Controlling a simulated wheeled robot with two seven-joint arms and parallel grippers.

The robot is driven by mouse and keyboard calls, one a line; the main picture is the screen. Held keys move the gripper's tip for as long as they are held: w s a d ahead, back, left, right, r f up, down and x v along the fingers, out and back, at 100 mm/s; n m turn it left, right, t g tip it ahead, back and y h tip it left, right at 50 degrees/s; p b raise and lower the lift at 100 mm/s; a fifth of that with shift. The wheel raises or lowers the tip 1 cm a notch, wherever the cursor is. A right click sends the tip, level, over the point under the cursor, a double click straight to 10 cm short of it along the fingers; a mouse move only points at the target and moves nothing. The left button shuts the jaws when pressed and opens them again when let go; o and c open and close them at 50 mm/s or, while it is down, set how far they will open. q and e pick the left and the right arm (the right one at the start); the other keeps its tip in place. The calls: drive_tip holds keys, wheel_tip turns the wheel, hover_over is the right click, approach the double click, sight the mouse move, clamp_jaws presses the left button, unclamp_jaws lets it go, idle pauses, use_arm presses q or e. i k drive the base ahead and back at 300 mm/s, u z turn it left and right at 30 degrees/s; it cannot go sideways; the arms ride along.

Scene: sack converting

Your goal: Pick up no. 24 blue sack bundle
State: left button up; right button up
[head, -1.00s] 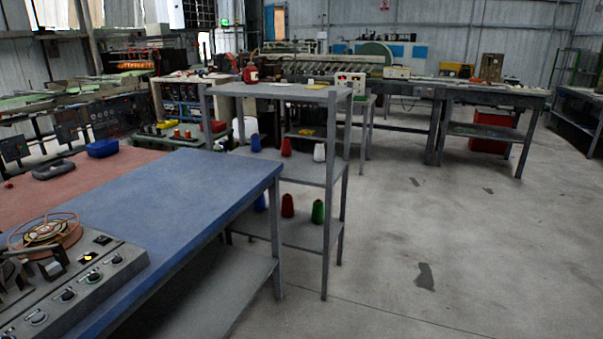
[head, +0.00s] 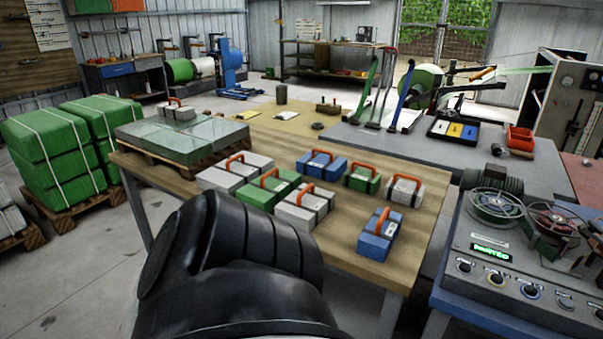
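Two blue sack bundles with orange handles are on the wooden table. One blue bundle (head: 378,246) is near the table's front right edge. The other blue bundle (head: 313,168) lies farther back, near the middle, between white and green bundles. Their numbers are too small to read, so I cannot tell which is no. 24. A black part of my own arm rises at the bottom centre, in front of the table. Neither gripper is in view.
White and green bundles (head: 358,183) stand around the blue ones on the wooden table (head: 415,262). A pallet with grey-green stacks (head: 190,140) is at its left. A control panel (head: 520,270) with reels is at the right.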

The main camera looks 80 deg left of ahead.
sight(375, 242)
drive_tip(key=u, duration=2.45)
